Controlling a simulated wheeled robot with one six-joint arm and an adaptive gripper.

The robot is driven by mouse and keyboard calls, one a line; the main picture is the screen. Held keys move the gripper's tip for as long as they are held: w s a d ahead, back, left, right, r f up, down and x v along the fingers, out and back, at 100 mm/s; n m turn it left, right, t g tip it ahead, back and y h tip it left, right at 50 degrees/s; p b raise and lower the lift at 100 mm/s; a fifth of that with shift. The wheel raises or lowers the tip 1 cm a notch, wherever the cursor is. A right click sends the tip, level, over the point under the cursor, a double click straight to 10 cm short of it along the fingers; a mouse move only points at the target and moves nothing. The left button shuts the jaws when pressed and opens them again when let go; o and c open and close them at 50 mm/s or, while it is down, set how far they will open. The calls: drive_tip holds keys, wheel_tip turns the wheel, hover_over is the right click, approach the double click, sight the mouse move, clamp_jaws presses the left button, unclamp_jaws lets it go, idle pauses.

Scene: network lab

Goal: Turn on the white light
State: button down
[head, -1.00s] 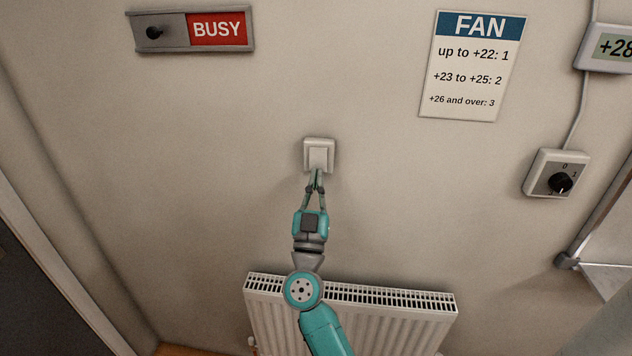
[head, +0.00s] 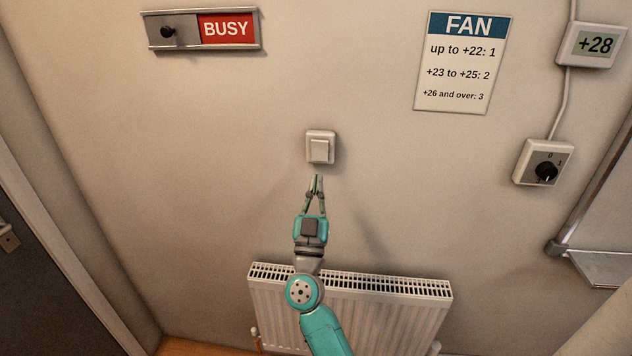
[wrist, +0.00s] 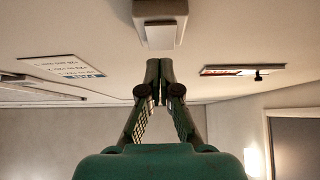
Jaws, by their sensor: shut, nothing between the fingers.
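A white wall switch (head: 320,148) with a single rocker is on the wall above the radiator. It also shows at the top of the wrist view (wrist: 160,22). My gripper (head: 316,180) is shut and empty, with its fingertips together just below the switch in the head view. A gap shows between the fingertips and the switch in that view. In the wrist view my gripper (wrist: 159,64) points toward the switch. A warm bright glow (wrist: 253,160) shows on the wall beside the door in the wrist view. No white lamp can be made out.
A radiator (head: 350,300) stands below the switch. A BUSY slider sign (head: 202,30), a FAN notice (head: 463,62), a rotary knob box (head: 543,163) and a +28 display (head: 592,45) are on the wall. A dark door (head: 50,290) is at the left. The wall around the switch is clear.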

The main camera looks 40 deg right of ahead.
drive_tip(key=w+d+f+v, duration=0.1)
drive_tip(key=v, duration=0.7)
drive_tip(key=shift+s+a+f, duration=0.2)
drive_tip(key=shift+a+f, duration=0.05)
drive_tip(key=shift+f, duration=0.25)
drive_tip(key=s+a+f+n+t+y, duration=0.55)
drive_tip(key=s+a+f+y, duration=0.25)
drive_tip(key=s, duration=0.2)
drive_tip(key=s+a+f+n+g+y, duration=0.1)
drive_tip(key=s+a+y, duration=0.3)
drive_tip(key=s, duration=0.5)
drive_tip(key=s+a+f+n+g+y, duration=0.2)
drive_tip(key=s+a+f+g+y, duration=0.1)
drive_tip(key=s, duration=0.6)
drive_tip(key=s+a+f+n+g+y, duration=0.2)
drive_tip(key=s+a+y, duration=0.3)
drive_tip(key=s, duration=0.4)
drive_tip(key=shift+f, duration=0.8)
drive_tip(key=shift+g, duration=0.25)
